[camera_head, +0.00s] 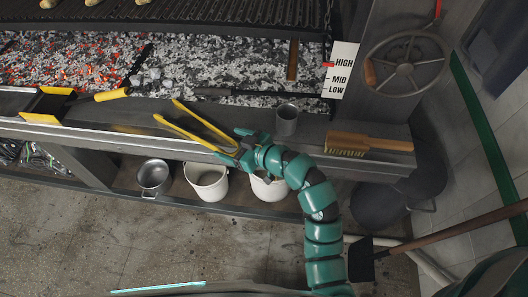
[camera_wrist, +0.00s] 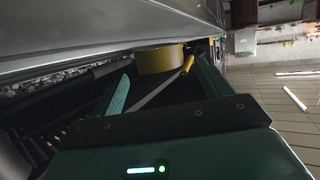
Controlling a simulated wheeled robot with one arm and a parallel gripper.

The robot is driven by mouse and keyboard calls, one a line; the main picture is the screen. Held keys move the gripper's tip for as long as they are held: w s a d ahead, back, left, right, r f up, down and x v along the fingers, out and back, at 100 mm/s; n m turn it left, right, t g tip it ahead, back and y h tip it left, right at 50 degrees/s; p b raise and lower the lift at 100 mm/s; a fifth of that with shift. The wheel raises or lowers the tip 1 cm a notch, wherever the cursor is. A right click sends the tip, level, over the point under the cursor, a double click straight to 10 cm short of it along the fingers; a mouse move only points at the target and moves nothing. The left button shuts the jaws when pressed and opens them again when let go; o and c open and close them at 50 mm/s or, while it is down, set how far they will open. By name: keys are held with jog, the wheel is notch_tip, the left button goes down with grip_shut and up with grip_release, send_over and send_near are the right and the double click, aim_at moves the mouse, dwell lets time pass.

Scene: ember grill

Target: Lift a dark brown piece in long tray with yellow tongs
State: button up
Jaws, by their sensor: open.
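The yellow tongs (camera_head: 192,134) lie on the grill's front ledge in the head view, their two long arms spread apart and pointing left. My gripper (camera_head: 236,146) is open at their right end and partly covers it. I cannot tell whether it touches them. In the wrist view, my gripper (camera_wrist: 160,88) shows its two green fingers apart, with a thin grey rod with a yellow end (camera_wrist: 187,66) between or beyond them. A dark tray-like thing with yellow ends (camera_head: 41,118) is at the far left; I cannot tell whether it is the long tray. No dark brown piece is clearly visible.
A grey metal cup (camera_head: 286,121) stands just right of my gripper, and a wooden brush (camera_head: 365,144) lies further right. White buckets (camera_head: 207,181) and a metal pot (camera_head: 153,176) stand on the shelf below. A handwheel (camera_head: 405,66) is at right.

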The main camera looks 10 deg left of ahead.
jog(key=p+v, duration=0.3)
jog(key=v, duration=1.2)
jog(key=shift+d+p, duration=0.15)
jog(key=shift+p, duration=0.15)
jog(key=shift+s+r, duration=0.1)
jog(key=shift+r, duration=0.05)
